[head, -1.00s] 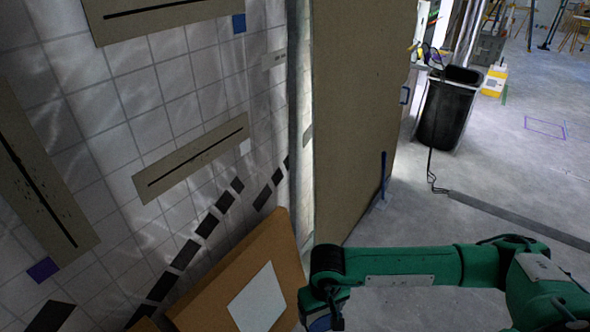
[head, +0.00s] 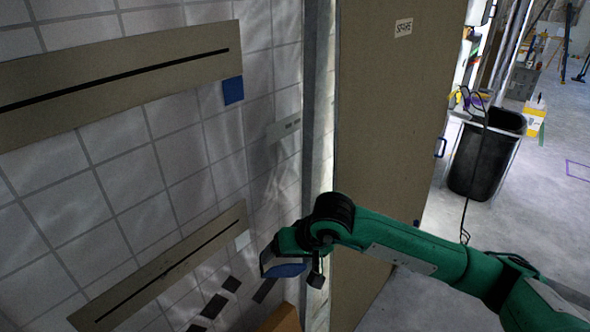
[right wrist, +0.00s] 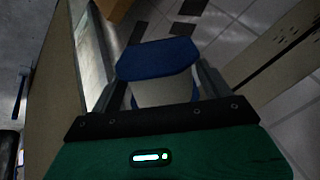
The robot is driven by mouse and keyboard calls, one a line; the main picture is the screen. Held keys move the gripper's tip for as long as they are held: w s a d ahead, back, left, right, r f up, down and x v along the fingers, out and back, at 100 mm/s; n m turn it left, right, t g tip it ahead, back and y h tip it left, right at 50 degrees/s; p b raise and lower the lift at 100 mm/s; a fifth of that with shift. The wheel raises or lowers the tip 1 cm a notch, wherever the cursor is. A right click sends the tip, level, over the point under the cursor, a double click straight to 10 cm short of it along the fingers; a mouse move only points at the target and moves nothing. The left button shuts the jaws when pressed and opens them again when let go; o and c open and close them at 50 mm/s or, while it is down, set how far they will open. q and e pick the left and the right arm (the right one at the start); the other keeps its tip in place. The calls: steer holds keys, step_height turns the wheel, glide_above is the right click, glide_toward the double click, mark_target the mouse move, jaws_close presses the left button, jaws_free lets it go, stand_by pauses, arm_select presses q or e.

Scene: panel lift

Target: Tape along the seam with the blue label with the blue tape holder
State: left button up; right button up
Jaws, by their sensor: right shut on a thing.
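The seam with the blue label is a black line on a tan strip (head: 120,62) on the tiled wall, at upper left in the head view. Its blue label (head: 233,90) sits just below the strip's right end. My right gripper (head: 283,262) is shut on the blue tape holder (head: 290,271), in front of the wall, below and right of that label and apart from the strip. In the right wrist view, the blue holder (right wrist: 155,58) lies between the two fingers. My left gripper is not in view.
A lower tan strip (head: 165,265) with a black line has a white label (head: 243,240). Dark tiles (head: 216,305) lie below it. A tall brown panel (head: 385,110) stands right of the wall, behind my right arm. A black bin (head: 484,155) stands on open floor beyond.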

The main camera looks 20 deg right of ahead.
steer(key=r, duration=0.3)
steer(key=w+a+r+t+y, duration=0.1)
steer(key=r, duration=0.2)
steer(key=w+r+t, duration=0.1)
steer(key=r, duration=0.2)
steer(key=shift+w+a+y+p, duration=0.2)
steer(key=shift+y+p, duration=0.1)
steer(key=shift+y, duration=0.1)
steer(key=d+r+t+y+p, duration=0.1)
steer(key=r+t, duration=0.2)
steer(key=r, duration=0.8)
steer(key=d+r+m+t+y+p, duration=0.1)
steer(key=r+t+y, duration=0.15)
steer(key=r, duration=0.75)
steer(key=d+r+t+y, duration=0.1)
steer(key=d+r+t, duration=0.15)
steer(key=r, duration=0.85)
arm_select(q)
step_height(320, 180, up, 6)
steer(key=p, duration=0.2)
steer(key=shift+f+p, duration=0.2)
steer(key=shift+p, duration=0.15)
arm_select(e)
steer(key=x, duration=0.6)
steer(key=shift+a+r+t, duration=0.15)
steer(key=shift+a+t, duration=0.15)
steer(key=shift+a, duration=0.1)
